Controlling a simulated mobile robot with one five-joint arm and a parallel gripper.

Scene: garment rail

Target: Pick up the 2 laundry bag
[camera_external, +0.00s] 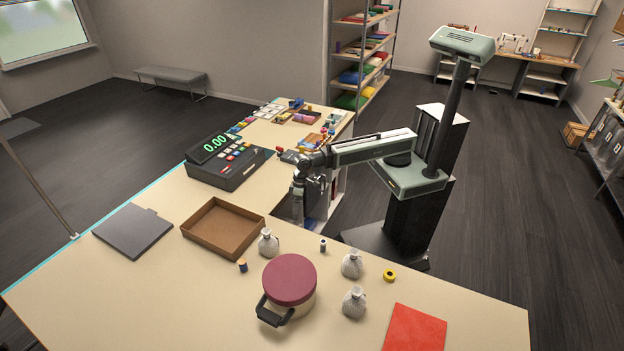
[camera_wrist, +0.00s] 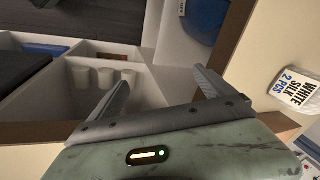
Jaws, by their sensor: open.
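Three small grey tied bags stand on the counter: one right of the brown tray (camera_external: 268,243), one farther right (camera_external: 352,264) and one nearer the camera (camera_external: 354,303). Their labels cannot be read in the external view. In the wrist view a pale bag (camera_wrist: 295,88) at the right edge reads "WHITE SILK 2 PCS"; which of the three it is I cannot tell.
The brown tray (camera_external: 190,238), a lidded pot (camera_external: 290,282), a red sheet (camera_external: 414,328), small spools and a yellow roll (camera_external: 389,275) share the counter. A cash register (camera_external: 224,165) stands behind. White cylinders (camera_wrist: 92,76) and a blue object (camera_wrist: 208,18) show beyond my fingers.

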